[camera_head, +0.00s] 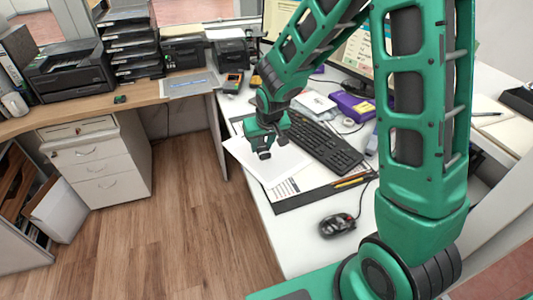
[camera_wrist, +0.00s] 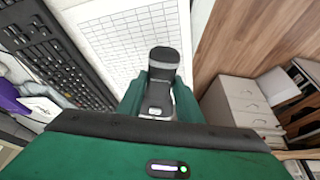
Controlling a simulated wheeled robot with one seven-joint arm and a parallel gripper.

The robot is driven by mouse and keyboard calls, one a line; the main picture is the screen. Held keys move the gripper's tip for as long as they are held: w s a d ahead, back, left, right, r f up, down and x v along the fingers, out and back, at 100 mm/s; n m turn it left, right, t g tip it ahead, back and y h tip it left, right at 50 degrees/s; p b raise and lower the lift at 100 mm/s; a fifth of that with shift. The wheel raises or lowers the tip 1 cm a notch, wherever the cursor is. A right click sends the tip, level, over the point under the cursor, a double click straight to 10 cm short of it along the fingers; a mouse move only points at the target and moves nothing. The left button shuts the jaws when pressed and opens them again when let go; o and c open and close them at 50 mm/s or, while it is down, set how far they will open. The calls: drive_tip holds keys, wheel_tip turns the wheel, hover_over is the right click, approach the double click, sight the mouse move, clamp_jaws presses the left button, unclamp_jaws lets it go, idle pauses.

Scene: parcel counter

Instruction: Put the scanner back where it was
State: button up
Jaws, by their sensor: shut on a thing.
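My gripper (camera_head: 267,144) is above the white paper sheet at the desk's left edge. It is shut on a small grey and black device that looks like the scanner (camera_wrist: 164,60), which sits between the two green fingers in the wrist view. Its dark end (camera_head: 264,155) shows just below the fingers in the head view. The held device is over the printed sheet in the wrist view, and I cannot tell how high. The fingers hide part of it.
A keyboard (camera_head: 325,147) lies right of my gripper, with a mouse (camera_head: 337,225) in front. A purple box (camera_head: 352,106) and a card terminal (camera_head: 233,82) stand farther back. A wooden counter (camera_head: 72,112) runs left with a printer (camera_head: 70,72). A floor gap separates it from the desk's front.

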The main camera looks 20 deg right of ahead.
drive_tip(key=d+f, duration=0.1)
drive_tip(key=w+d, duration=0.1)
drive_tip(key=shift+w+d+f, duration=0.2)
drive_tip(key=shift+d+f, duration=0.1)
drive_tip(key=shift+f, duration=2.1)
drive_tip(key=shift+f, duration=0.1)
drive_tip(key=o, duration=1.2)
drive_tip(key=v, duration=1.2)
